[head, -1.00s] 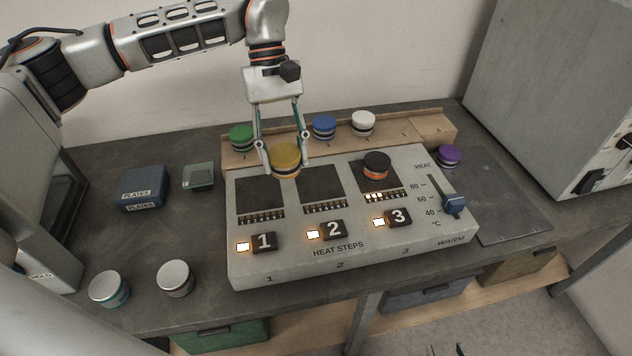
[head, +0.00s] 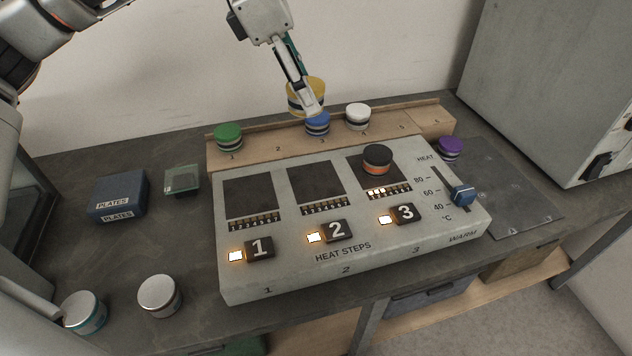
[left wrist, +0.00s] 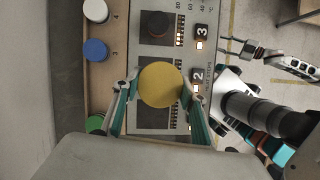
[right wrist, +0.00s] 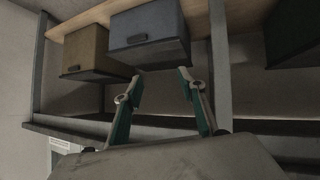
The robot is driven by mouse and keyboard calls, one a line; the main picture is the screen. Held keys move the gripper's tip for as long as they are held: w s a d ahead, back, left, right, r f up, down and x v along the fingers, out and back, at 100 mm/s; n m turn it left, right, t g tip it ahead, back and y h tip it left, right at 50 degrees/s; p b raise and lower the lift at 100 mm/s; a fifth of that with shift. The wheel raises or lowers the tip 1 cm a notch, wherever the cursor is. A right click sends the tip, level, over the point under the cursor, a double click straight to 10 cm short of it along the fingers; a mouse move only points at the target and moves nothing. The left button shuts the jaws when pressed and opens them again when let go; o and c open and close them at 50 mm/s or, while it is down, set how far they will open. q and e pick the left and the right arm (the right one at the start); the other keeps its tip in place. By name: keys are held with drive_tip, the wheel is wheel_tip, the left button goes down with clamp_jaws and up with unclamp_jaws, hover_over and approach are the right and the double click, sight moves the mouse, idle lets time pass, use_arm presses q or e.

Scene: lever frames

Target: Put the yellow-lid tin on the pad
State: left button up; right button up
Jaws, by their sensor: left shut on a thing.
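The yellow-lid tin (head: 306,88) is held in my left gripper (head: 312,108), which is shut on it. In the head view it is up in the air, in line with the blue-lid tin (head: 317,124) on the rack. In the left wrist view the yellow lid (left wrist: 160,85) sits between both fingers (left wrist: 158,88) and covers part of the panel. The heating unit (head: 345,271) has dark pads: pad 1 (head: 249,196) and pad 2 (head: 316,182) are bare, and a black-lid tin (head: 377,157) stands on pad 3. My right gripper (right wrist: 160,77) is open and empty, facing drawers under the bench.
The rack (head: 268,157) behind the unit also holds green-lid (head: 228,136) and white-lid (head: 358,116) tins. A purple-lid tin (head: 450,148) stands right of the unit. Two silver-lid tins (head: 160,296) stand front left. A blue PLATES box (head: 119,194) is at left.

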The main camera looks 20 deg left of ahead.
use_arm(q)
drive_tip(key=shift+w+d+r+n+t+y+b, duration=0.2)
drive_tip(key=shift+d+r+n+t+y+b, duration=0.2)
drive_tip(key=shift+n, duration=0.7)
drive_tip(key=shift+w+d+r+n+t, duration=0.1)
drive_tip(key=shift+d+r+n+t, duration=0.05)
drive_tip(key=shift+r+n, duration=0.3)
drive_tip(key=shift+w+d+r+n+t, duration=0.1)
drive_tip(key=shift+r+n+t, duration=0.1)
drive_tip(key=shift+n, duration=0.35)
drive_tip(key=shift+f+y+b, duration=0.15)
drive_tip(key=shift+y+b, duration=0.15)
wheel_tip(320, 180, down, 14)
drive_tip(key=shift+f+b, duration=0.1)
drive_tip(key=shift+b, duration=1.15)
wheel_tip(320, 180, down, 5)
drive_tip(key=shift+r+b, duration=0.1)
drive_tip(key=shift+b, duration=0.4)
drive_tip(key=shift+f, duration=0.35)
drive_tip(key=shift+r, duration=0.1)
use_arm(e)
drive_tip(key=f, duration=0.3)
drive_tip(key=shift+s+a, duration=0.1)
drive_tip(key=shift+a, duration=0.2)
